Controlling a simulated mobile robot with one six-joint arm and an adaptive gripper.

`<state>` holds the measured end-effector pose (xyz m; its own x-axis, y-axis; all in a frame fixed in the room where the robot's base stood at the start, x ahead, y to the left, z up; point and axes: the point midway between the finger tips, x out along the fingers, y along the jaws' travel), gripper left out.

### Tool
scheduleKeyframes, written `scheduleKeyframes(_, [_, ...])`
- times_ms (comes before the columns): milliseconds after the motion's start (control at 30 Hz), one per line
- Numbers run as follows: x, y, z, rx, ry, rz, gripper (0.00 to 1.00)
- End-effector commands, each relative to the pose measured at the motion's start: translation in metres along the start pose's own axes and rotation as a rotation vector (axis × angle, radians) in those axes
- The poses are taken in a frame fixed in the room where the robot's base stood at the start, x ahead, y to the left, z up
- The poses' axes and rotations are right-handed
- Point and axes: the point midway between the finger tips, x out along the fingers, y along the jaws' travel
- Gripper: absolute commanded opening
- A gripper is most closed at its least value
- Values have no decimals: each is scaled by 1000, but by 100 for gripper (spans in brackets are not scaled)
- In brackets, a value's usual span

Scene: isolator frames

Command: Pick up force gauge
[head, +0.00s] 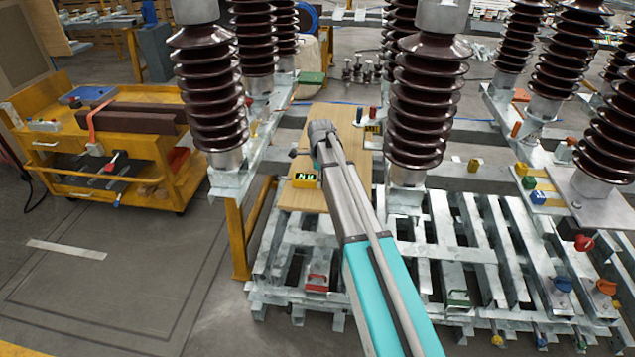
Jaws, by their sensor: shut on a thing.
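The force gauge, which I take to be the small yellow and black box with a green face (305,181), shows at the left side of the wooden board, just below the end of my arm. My gripper (309,167) is at the gauge and shut on it; the arm's end hides most of the fingers and their contact. I cannot tell whether the gauge touches the board or is lifted off it.
The wooden board (292,196) lies on a grey metal slatted frame (435,235). Tall brown ribbed insulators (427,100) stand close on both sides of my arm. A yellow cart (150,155) stands at left. The floor at lower left is clear.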

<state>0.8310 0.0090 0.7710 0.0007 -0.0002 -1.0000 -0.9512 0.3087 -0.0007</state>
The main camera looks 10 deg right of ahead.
Motion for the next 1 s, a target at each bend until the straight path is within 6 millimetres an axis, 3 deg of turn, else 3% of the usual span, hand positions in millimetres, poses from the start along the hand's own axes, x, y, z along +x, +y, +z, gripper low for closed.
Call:
scheduleKeyframes(33, [0, 0, 0, 0, 0, 1, 18])
scheduleKeyframes(100, [0, 0, 0, 0, 0, 1, 7])
scheduleKeyframes(567, [-5, 0, 0, 0, 0, 2, 7])
scheduleKeyframes(1000, [-38, 1, -1, 0, 0, 1, 7])
